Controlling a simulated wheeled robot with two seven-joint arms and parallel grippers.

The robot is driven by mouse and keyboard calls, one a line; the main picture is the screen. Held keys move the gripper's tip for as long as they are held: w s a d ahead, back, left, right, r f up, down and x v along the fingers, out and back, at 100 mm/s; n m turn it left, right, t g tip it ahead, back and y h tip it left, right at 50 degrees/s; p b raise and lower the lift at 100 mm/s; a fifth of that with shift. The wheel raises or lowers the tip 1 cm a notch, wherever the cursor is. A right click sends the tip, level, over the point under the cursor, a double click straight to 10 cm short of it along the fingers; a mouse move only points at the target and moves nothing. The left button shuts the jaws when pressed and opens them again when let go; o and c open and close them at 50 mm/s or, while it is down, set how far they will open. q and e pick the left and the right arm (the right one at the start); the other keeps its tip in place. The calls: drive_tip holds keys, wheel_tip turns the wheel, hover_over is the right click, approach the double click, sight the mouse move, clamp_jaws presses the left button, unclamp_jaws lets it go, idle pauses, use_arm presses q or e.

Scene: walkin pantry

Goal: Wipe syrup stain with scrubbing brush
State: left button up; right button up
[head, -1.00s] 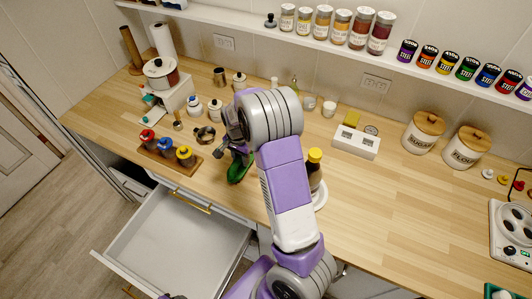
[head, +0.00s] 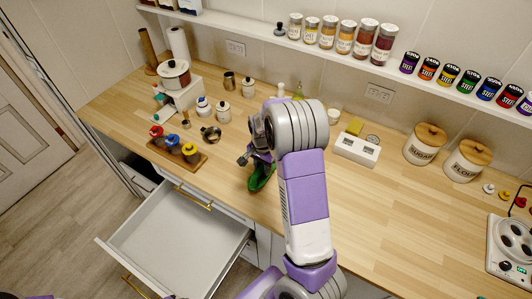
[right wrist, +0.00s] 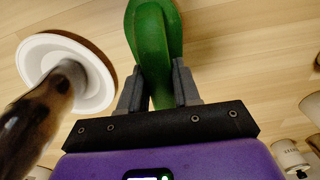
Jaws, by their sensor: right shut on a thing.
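The green scrubbing brush (head: 262,177) is held low over the front part of the wooden counter. It also shows in the right wrist view (right wrist: 152,35), upright between the two grey fingers. My right gripper (right wrist: 158,85) is shut on it. In the head view the right gripper (head: 256,158) is partly hidden by its own arm. I cannot make out a syrup stain.
A tray (head: 197,164) with colored-lid jars is left of the brush. An open drawer (head: 165,240) juts out below the counter. A white block (head: 357,149), sugar jar (head: 424,145) and flour jar (head: 467,161) stand right. Counter front right is clear.

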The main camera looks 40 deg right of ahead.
wheel_tip(320, 180, up, 3)
drive_tip(key=shift+w+f+p, duration=0.1)
drive_tip(key=shift+f+p, duration=0.05)
drive_tip(key=shift+p, duration=0.2)
drive_tip(key=shift+w+r+p, duration=0.2)
drive_tip(key=shift+r+p, duration=0.45)
drive_tip(key=shift+p, duration=0.05)
wheel_tip(320, 180, up, 4)
drive_tip(key=p, duration=0.3)
